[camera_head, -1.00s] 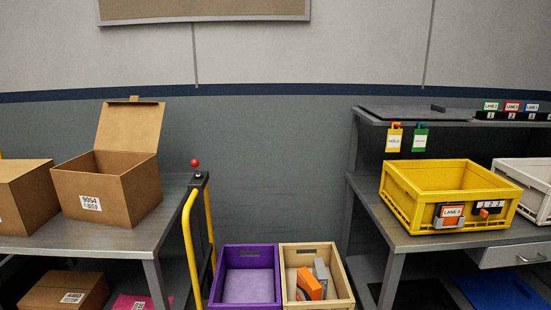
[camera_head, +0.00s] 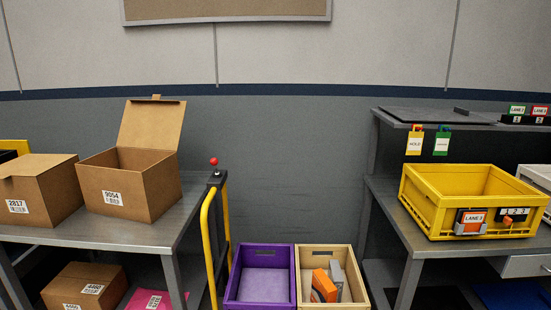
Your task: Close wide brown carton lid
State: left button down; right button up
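A wide brown carton (camera_head: 128,190) with a white label reading 9054 stands on the grey metal table at the left. Its lid (camera_head: 151,124) is raised and leans back from the rear edge, so the carton is open at the top. The inside floor of the carton is hidden. Neither of my grippers shows in the head view.
A closed brown carton (camera_head: 40,190) labelled 2817 stands just left of the open one on the table (camera_head: 150,235). A yellow rail with a red knob (camera_head: 213,161) stands at the table's right end. Purple (camera_head: 262,270) and wooden bins and a yellow crate (camera_head: 425,205) are further right.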

aim_at(155, 123)
jog(key=i+u, duration=0.1)
jog(key=u, duration=0.85)
